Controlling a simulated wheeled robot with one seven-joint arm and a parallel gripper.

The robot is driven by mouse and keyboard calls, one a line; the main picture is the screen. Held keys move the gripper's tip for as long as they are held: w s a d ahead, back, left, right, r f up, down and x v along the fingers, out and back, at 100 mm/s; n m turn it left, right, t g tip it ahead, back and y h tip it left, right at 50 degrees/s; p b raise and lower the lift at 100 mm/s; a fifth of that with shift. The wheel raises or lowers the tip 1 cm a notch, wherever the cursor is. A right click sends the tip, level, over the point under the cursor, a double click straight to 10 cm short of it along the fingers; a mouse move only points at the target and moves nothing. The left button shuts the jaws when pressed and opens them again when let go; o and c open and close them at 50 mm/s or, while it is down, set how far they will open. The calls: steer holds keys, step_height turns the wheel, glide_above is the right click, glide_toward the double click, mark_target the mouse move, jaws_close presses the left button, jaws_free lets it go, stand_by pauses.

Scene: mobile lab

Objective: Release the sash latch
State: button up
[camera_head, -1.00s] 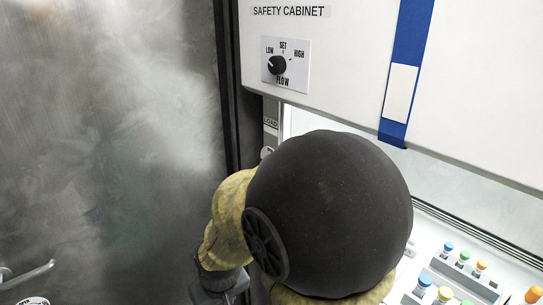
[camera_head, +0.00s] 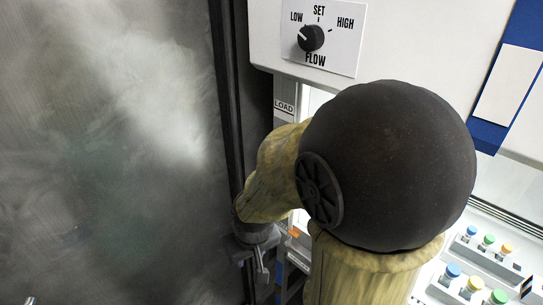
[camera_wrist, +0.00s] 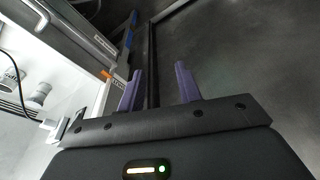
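I cannot make out the sash latch for certain. A small orange piece (camera_head: 294,232) shows low on the cabinet's left post, just right of my wrist, and also in the wrist view (camera_wrist: 105,74), left of the fingers. My gripper (camera_wrist: 158,68) has two purple fingers standing well apart, with no object seen held between them. A dark vertical frame bar shows behind the gap. In the head view my arm hides much of the cabinet's lower left corner, and the fingers cannot be made out there.
The safety cabinet's front panel (camera_head: 410,40) carries a flow dial (camera_head: 311,38). A LOAD label (camera_head: 284,107) marks the left post. Vials with coloured caps (camera_head: 453,270) stand inside at the right. A large grey metal panel (camera_head: 100,150) fills the left.

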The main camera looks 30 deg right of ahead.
steer(key=shift+s+a, duration=0.1)
steer(key=shift+s, duration=0.05)
steer(key=w+a+r+m+t+h+p, duration=0.2)
steer(key=w+m+t+p, duration=0.1)
steer(key=w+m, duration=0.55)
steer(key=w+a+r+m+t+h+p, duration=0.15)
steer(key=w+m+t, duration=0.25)
steer(key=w+m, duration=0.45)
steer(key=s+d+r+m+g+h+p, duration=0.1)
steer(key=s+r+m+h+p, duration=0.1)
steer(key=m+h, duration=0.4)
steer(key=s+r+m+g+h+p, duration=0.2)
steer(key=r+m+h, duration=0.2)
steer(key=m+h, duration=0.3)
steer(key=shift+s+d+r+m, duration=0.25)
steer(key=shift+d+m, duration=0.15)
steer(key=shift+m, duration=0.7)
steer(key=shift+h, duration=0.25)
